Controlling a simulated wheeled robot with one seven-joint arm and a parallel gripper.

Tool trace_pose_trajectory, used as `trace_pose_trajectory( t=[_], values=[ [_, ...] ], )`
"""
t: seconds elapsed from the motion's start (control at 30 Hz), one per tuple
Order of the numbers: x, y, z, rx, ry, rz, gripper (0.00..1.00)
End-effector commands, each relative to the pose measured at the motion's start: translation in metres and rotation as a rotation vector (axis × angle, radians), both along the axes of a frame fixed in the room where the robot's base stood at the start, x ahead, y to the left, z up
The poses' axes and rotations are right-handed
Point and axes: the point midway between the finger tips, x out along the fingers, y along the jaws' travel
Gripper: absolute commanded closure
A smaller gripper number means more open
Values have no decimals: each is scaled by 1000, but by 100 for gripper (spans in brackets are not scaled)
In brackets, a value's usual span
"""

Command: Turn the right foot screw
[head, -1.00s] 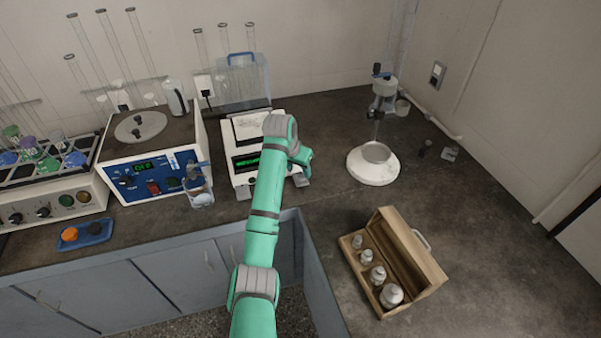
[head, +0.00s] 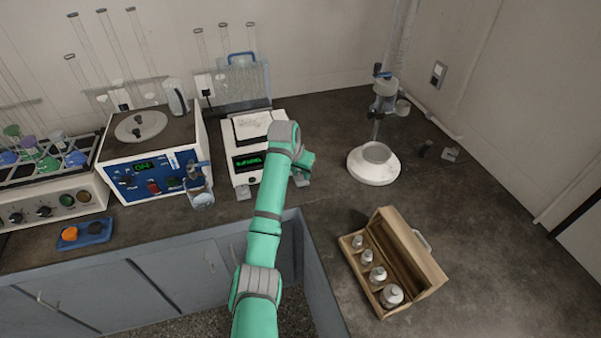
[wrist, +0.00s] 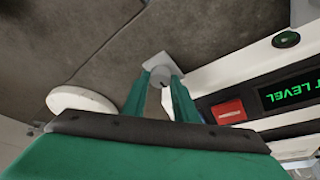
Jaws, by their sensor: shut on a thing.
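The balance (head: 243,178) is a white box with a square pan on top and a lit green display on its front. In the wrist view its front (wrist: 275,122) shows a red button and upside-down display text ending in "LEVEL". The right foot screw (wrist: 160,74) is a small grey cylinder by a pale square plate at the balance's corner. My gripper (wrist: 163,82) is shut on this screw, with one green finger on each side. In the head view my arm hides most of the gripper and the screw.
A white round stand base (head: 374,171) stands to the right of the balance. A beaker (head: 200,195) is close on its left. An open wooden weight box (head: 420,274) lies at the front right. The dark bench between them is clear.

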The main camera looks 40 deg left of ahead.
Motion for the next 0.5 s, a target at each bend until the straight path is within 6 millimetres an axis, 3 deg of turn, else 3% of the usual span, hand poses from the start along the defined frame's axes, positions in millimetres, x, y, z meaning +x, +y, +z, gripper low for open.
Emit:
trace_pose_trajectory(
  t=[0.27,0.5],
  values=[
    [1,-1,0,1,-1,99,96],
    [2,-4,0,1,-1,289,96]
  ],
)
